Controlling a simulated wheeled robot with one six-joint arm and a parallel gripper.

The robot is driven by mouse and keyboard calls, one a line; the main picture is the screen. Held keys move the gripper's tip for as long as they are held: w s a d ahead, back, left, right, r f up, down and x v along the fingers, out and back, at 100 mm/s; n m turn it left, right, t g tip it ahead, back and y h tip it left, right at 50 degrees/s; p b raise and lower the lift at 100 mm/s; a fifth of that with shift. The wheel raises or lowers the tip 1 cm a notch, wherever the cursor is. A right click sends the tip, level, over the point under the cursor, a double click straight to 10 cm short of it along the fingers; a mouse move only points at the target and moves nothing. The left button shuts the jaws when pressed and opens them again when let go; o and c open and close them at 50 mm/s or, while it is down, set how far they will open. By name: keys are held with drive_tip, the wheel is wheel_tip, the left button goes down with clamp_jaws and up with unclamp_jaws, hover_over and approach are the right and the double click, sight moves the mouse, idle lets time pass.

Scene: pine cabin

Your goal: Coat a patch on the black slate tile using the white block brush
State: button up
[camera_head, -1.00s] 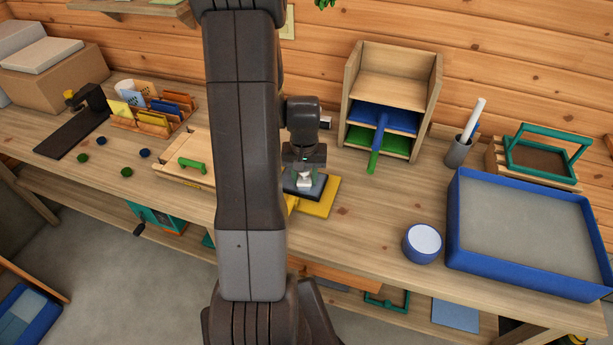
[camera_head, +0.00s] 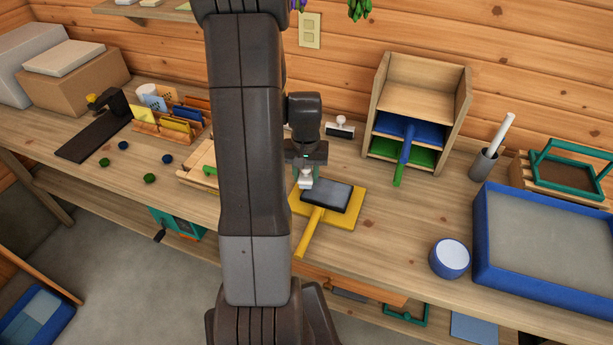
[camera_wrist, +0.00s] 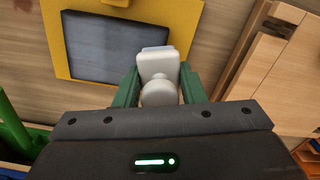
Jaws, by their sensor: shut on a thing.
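The black slate tile (camera_head: 339,195) lies on a yellow board (camera_head: 352,218) with a handle pointing toward the front of the bench. The tile also shows in the wrist view (camera_wrist: 110,50), dark grey inside its yellow surround (camera_wrist: 52,45). My gripper (camera_head: 306,176) is shut on the white block brush (camera_head: 305,182), at the tile's left edge. In the wrist view, the brush (camera_wrist: 158,65) sits between the green fingers, its head overlapping the tile's corner. I cannot tell whether the brush touches the tile. My arm hides part of the bench to the left.
A wooden shelf unit (camera_head: 422,85) with blue and green trays stands behind right. A blue-rimmed tray (camera_head: 478,225) and a blue round pot (camera_head: 450,260) are at the right. A small black-and-white item (camera_head: 340,128) stands behind the board.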

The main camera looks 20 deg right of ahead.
drive_tip(key=shift+r, duration=0.65)
drive_tip(key=shift+r+p, duration=0.7)
drive_tip(key=shift+p, duration=0.05)
drive_tip(key=shift+r+p, duration=0.95)
drive_tip(key=shift+r, duration=0.5)
